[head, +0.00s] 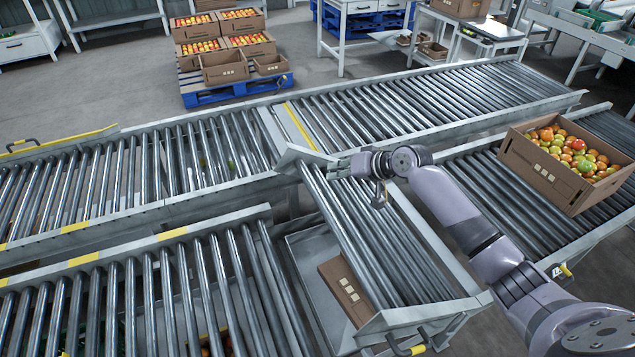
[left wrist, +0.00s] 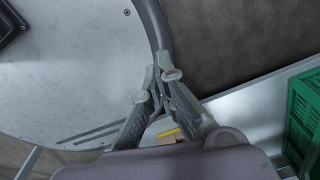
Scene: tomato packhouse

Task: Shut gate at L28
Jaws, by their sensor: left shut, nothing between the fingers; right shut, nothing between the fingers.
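A short hinged-looking roller section (head: 372,245), which may be the gate, spans the gap between the lower left conveyor and the right conveyor. Its far end meets the long conveyor at a yellow strip (head: 300,126). A black handle with yellow (head: 407,347) is at its near end. I can read no L28 label. My right gripper (head: 336,169) is shut and empty by the section's far end, over or beside its rail; contact is unclear. My left gripper is outside the head view. In the left wrist view the left gripper (left wrist: 160,76) is shut and empty, near a curved grey rim.
An open carton of tomatoes (head: 544,176) stands on the right conveyor (head: 480,185). A flat brown carton (head: 345,290) lies under the short section. A blue pallet (head: 235,91) with tomato cartons stands behind. The long conveyor (head: 190,155) is empty. A green crate (left wrist: 303,120) shows in the left wrist view.

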